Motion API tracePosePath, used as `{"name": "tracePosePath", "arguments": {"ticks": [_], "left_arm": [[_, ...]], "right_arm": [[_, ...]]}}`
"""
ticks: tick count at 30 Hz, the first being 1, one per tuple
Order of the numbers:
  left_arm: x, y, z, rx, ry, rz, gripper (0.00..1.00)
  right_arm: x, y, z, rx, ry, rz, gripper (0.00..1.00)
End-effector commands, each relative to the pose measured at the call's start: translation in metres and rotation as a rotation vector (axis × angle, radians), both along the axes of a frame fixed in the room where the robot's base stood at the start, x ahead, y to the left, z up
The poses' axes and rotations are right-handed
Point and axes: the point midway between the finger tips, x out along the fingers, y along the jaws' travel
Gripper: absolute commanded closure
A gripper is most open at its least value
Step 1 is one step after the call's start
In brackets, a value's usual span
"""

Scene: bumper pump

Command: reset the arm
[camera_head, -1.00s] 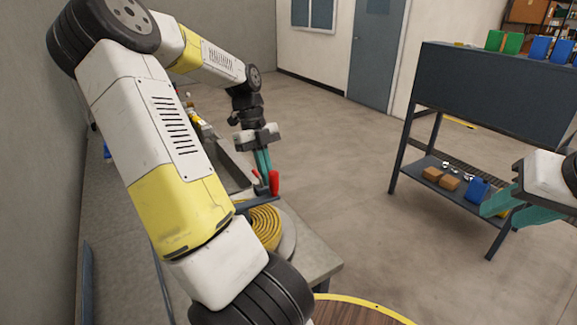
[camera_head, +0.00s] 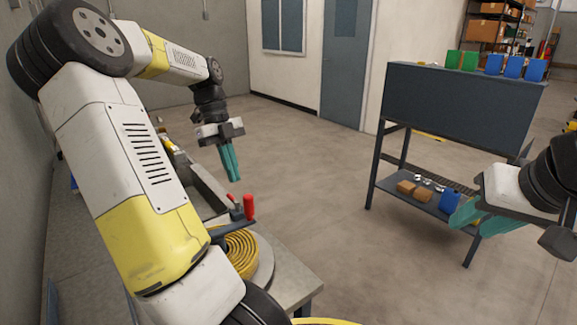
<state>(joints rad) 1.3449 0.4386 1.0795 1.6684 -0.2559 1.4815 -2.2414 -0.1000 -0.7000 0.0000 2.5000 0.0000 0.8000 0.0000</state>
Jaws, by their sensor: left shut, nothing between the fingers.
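My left arm arches across the left of the head view. My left gripper (camera_head: 232,164) has teal fingers that point down and lie together, with nothing between them. It hangs in the air, up and to the left of the red upright handle (camera_head: 249,207), apart from it. The handle stands on a dark bar above a round base with a yellow ribbed coil (camera_head: 240,252), partly hidden by my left arm. My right gripper (camera_head: 468,223) is at the right edge, with its teal fingers spread apart and no object seen between them.
A grey bench (camera_head: 291,279) runs along the left wall under my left arm. A dark shelf unit (camera_head: 455,107) at the right holds blue and green bins on top, with small boxes (camera_head: 414,190) and a blue bin below. The floor between is clear.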

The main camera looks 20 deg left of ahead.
Motion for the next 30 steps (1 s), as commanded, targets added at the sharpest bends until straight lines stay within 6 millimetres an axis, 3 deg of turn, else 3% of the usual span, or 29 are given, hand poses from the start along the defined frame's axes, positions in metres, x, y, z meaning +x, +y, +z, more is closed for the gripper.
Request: {"name": "tracePosePath", "arguments": {"ticks": [5, 11, 15, 21, 30], "left_arm": [[0.001, -0.005, 0.002, 0.016, 0.009, 0.012, 1.0], [0.003, -0.05, 0.005, 0.158, 0.07, 0.17, 1.0], [-0.004, -0.09, 0.011, 0.296, 0.081, 0.386, 1.0], [-0.024, -0.134, 0.026, 0.41, 0.016, 0.743, 1.0], [-0.065, -0.181, 0.052, 0.297, -0.118, 1.318, 1.0]], "right_arm": [[0.0, 0.0, 0.0, 0.0, 0.0, 0.0, 0.63], [0.0, 0.0, 0.0, 0.0, 0.0, 0.0, 0.63], [0.0, 0.0, 0.0, 0.0, 0.0, 0.0, 0.63], [0.0, 0.0, 0.0, 0.0, 0.0, 0.0, 0.63], [0.0, 0.0, 0.0, 0.0, 0.0, 0.0, 0.63]]}}
